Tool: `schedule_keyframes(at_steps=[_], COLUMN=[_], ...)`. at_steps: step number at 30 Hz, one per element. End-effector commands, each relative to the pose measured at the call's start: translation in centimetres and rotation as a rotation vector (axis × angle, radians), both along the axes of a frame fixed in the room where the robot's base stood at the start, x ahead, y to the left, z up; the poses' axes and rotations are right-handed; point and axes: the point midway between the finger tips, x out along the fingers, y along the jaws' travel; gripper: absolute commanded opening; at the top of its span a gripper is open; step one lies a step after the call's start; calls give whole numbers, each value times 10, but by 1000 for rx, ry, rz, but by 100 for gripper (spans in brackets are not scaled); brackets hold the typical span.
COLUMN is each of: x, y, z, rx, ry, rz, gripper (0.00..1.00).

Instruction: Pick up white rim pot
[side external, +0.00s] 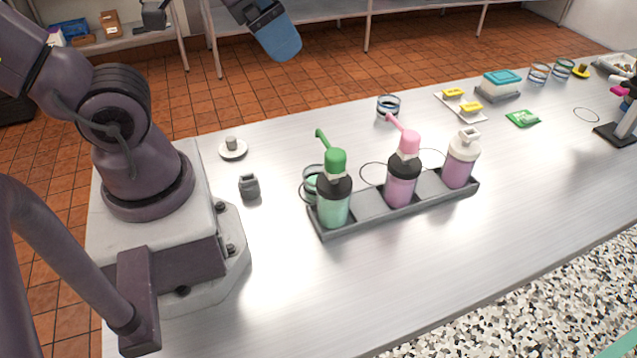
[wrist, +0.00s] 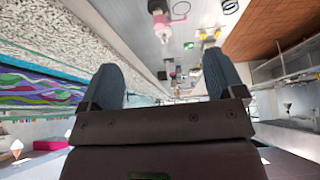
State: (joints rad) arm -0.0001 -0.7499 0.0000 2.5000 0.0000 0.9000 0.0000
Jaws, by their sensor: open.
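No pot with a clearly white rim stands out. A clear round glass pot (side external: 388,106) with a dark band and a pale rim stands behind the bottle tray in the side view. Two similar glass pots, one (side external: 539,72) left of the other (side external: 562,69), stand at the far end of the table. I cannot tell which is the white rim pot. My gripper (wrist: 162,75) is open and empty in the wrist view, its two blue-grey fingers wide apart. In the side view, a blue finger of my gripper (side external: 275,36) hangs high at the top, clear of everything.
A grey tray (side external: 370,206) holds a green, a pink and a white-topped bottle. A small dark pot (side external: 249,187) and a white knobbed disc (side external: 233,149) are on the left. A teal-lidded box (side external: 502,83) and green packet (side external: 523,118) lie far right. The front table is clear.

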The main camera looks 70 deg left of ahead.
Motion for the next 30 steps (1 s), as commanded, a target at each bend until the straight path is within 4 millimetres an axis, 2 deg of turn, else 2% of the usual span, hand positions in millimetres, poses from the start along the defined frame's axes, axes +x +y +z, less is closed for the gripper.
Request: schedule_keyframes(at_steps=[5,14,21,27,30], x=[4,46,78,96,102], y=[6,37,68,93,101], z=[-15,-69,-131,-189,-210], rx=[-3,-100,-217,-305,-337], ry=[76,390,623,777,821], rz=[31,204,397,561,624], gripper=[88,88,88,88,88])
